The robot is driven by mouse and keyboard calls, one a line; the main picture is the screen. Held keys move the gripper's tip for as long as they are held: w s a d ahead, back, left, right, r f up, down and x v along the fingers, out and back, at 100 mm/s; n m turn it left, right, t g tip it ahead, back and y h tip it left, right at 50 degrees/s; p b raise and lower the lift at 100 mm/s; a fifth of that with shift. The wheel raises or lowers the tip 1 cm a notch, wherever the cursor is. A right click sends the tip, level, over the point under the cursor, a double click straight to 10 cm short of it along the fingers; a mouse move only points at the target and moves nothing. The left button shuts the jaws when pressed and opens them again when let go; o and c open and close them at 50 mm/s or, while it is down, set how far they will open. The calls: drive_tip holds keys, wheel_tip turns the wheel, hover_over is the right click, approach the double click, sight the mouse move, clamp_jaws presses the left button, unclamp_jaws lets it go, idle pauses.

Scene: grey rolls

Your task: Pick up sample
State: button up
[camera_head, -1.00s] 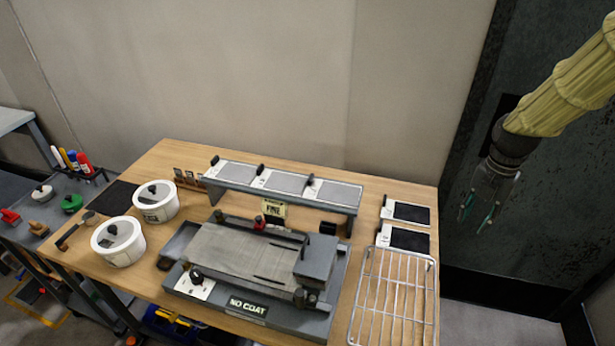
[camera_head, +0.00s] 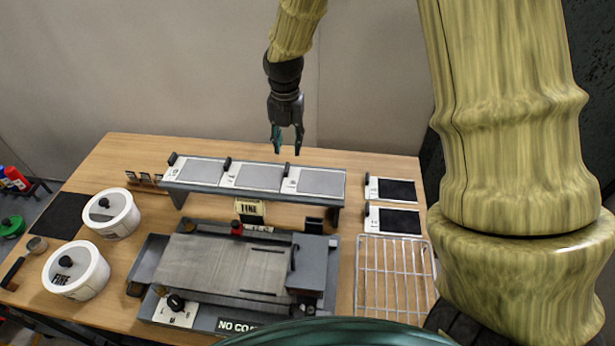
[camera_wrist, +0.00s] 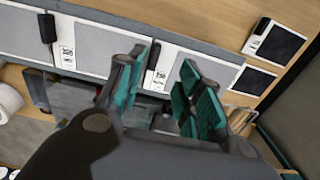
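Three flat grey panels with white labelled ends and black knobs lie side by side on a raised grey rack (camera_head: 255,194): left (camera_head: 201,170), middle (camera_head: 259,177) and right (camera_head: 321,182). Which one is the sample is not marked. My gripper (camera_head: 287,150) points down, fingers apart and empty, above the rack's back edge near the middle and right panels. In the wrist view, my gripper (camera_wrist: 160,95) has teal pads spread over the rack, with a label and black knob (camera_wrist: 156,55) showing between the fingers. No contact with a panel is visible.
A grey machine (camera_head: 225,262) marked NO COAT stands in front of the rack. A wall is close behind.

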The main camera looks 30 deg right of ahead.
sight(287, 168)
drive_tip(key=f, duration=0.2)
drive_tip(key=a, duration=0.1)
drive_tip(key=shift+w+f, duration=0.3)
drive_tip(key=shift+f, duration=0.1)
drive_tip(key=shift+s+f+p, duration=0.25)
drive_tip(key=shift+f+p, duration=0.1)
drive_tip(key=shift+p, duration=0.15)
drive_tip(key=shift+s+f, duration=0.1)
drive_tip(key=shift+f, duration=0.15)
drive_tip(key=f+p, duration=0.1)
drive_tip(key=f, duration=0.1)
drive_tip(key=shift+s+a+f+p, duration=0.1)
drive_tip(key=shift+s+f+p, duration=0.1)
drive_tip(key=shift+f+p, duration=0.45)
drive_tip(key=shift+f, duration=0.55)
clamp_jaws()
